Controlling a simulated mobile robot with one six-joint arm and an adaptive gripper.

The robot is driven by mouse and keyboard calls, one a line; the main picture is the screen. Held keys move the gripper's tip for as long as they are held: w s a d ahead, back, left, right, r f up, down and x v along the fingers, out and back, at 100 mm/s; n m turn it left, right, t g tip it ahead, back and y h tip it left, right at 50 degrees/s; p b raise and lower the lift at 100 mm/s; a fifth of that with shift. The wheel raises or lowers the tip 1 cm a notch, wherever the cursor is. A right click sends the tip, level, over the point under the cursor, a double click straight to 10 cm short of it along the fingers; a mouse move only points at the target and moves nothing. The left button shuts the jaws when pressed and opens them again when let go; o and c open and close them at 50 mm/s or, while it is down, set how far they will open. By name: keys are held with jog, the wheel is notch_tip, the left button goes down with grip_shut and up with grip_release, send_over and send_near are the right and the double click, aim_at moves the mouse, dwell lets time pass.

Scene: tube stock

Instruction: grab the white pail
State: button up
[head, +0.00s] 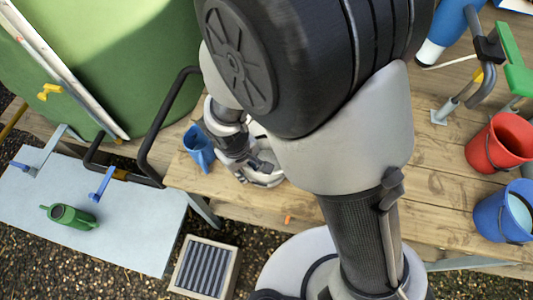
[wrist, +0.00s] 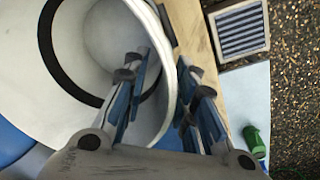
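The white pail (wrist: 110,35) fills the left of the wrist view. It has a dark band, and I look into its open mouth. My gripper (wrist: 165,88) is open astride the pail's rim, one blue-padded finger inside the mouth and the other outside the wall. The rim runs between the fingers, and a gap shows beside it. In the head view my gripper (head: 253,168) is low over the wooden deck, and only whitish parts of the pail show around it; my arm hides most of the rest.
A blue jug (head: 200,148) stands just left of my gripper. A red bucket (head: 500,143) and a blue bucket (head: 503,212) stand at the right. A green watering can (head: 72,216) lies on the pale lower panel (head: 130,232). A slatted box (head: 205,268) is below the deck's edge.

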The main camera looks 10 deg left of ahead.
grip_shut()
dwell(0.6)
